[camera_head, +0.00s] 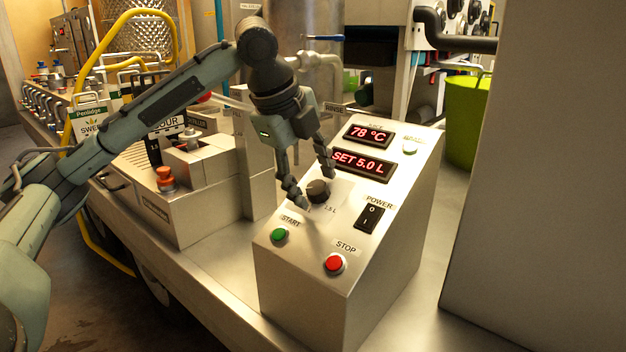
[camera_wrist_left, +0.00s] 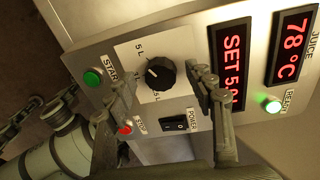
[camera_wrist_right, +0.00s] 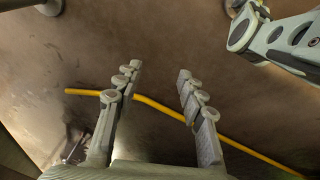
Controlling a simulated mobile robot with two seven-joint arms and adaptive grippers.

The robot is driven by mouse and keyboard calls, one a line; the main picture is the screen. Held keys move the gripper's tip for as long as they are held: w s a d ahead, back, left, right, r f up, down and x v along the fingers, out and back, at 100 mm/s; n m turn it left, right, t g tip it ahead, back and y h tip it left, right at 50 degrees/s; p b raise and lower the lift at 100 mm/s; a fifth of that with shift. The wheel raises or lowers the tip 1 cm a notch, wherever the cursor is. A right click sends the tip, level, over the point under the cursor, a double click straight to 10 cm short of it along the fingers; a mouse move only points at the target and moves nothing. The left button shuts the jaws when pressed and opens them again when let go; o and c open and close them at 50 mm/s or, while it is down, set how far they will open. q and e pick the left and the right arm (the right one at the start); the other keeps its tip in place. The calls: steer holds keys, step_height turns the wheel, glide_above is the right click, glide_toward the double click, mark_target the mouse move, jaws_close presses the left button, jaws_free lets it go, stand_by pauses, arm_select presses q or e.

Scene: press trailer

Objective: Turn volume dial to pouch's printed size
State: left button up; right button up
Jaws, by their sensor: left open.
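The black volume dial (camera_head: 318,191) is on the sloped face of a metal control box; it also shows in the left wrist view (camera_wrist_left: 160,74). Its white mark points toward a "5 L" label, and "1.5 L" is printed on the other side. The display (camera_head: 361,165) reads SET 5.0 L. My left gripper (camera_head: 317,193) is open, with its fingertips on either side of the dial; I cannot tell whether they touch it. A dark item (camera_head: 154,150) behind the filler carries small print that I cannot read surely. My right gripper (camera_wrist_right: 158,76) is open and empty above the floor.
The box also has a green START button (camera_head: 280,235), a red STOP button (camera_head: 334,263), a power switch (camera_head: 369,216) and a 78 °C display (camera_head: 368,134). A filler unit (camera_head: 190,195) stands to the left. A yellow hose (camera_wrist_right: 165,108) lies on the floor.

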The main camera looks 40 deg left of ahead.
arm_select(q)
steer(key=shift+w+f, duration=0.1)
steer(key=shift+f, duration=0.05)
steer(key=c, duration=1.2)
steer(key=shift+o, duration=0.2)
